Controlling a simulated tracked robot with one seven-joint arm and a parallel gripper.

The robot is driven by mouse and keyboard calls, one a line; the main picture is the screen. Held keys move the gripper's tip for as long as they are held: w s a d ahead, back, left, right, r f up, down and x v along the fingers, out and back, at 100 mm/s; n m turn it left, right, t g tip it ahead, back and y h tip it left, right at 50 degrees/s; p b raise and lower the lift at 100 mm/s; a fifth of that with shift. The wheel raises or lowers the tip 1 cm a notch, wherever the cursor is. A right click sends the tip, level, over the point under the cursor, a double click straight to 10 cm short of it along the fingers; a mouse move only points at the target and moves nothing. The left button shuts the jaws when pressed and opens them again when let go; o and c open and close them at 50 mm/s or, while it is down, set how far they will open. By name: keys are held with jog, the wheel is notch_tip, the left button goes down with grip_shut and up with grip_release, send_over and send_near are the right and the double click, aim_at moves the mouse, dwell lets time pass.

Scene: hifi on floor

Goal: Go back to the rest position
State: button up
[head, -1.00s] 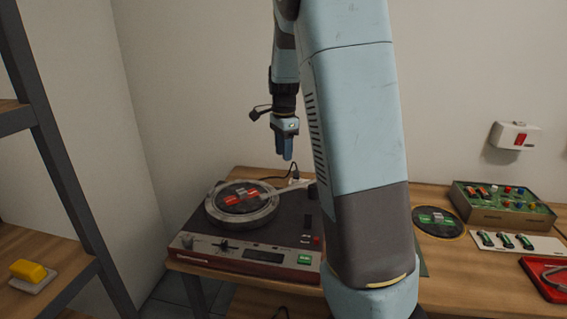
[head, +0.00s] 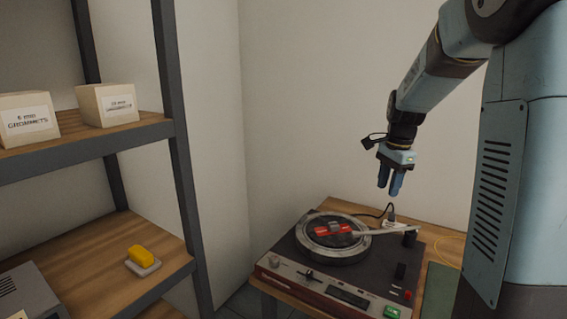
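My gripper (head: 390,191) hangs from my arm in the right half of the head view, pointing down. Its two blue fingers are slightly apart, with a narrow gap and nothing seen between them. It is above and behind the record player (head: 330,262), clear of it. The record player stands on the wooden bench, with a dark disc with red label parts (head: 333,229) on its platter and its pale tonearm (head: 375,233) reaching over the platter's right side. My own arm covers the right edge of the view.
A shelf unit (head: 176,150) stands at the left with two grommet boxes (head: 107,105) on its upper board. A yellow block on a pale dish (head: 142,260) lies on the lower board. A dark green mat (head: 441,290) lies right of the player. A cable runs behind the player.

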jog(key=s+a+r+n+t, duration=0.1)
jog(key=s+a+r+n, duration=0.1)
jog(key=s+n, duration=0.3)
jog(key=s+a+r+n+t, duration=0.2)
jog(key=s+n, duration=0.2)
jog(key=s, duration=0.8)
jog(key=s+a+r+n+t, duration=0.2)
jog(key=s+n, duration=0.3)
jog(key=s, duration=0.4)
jog(key=shift+s+a+r+n+h, duration=0.2)
jog(key=shift+a+n+h, duration=0.1)
jog(key=shift+a, duration=0.3)
dwell(1.5)
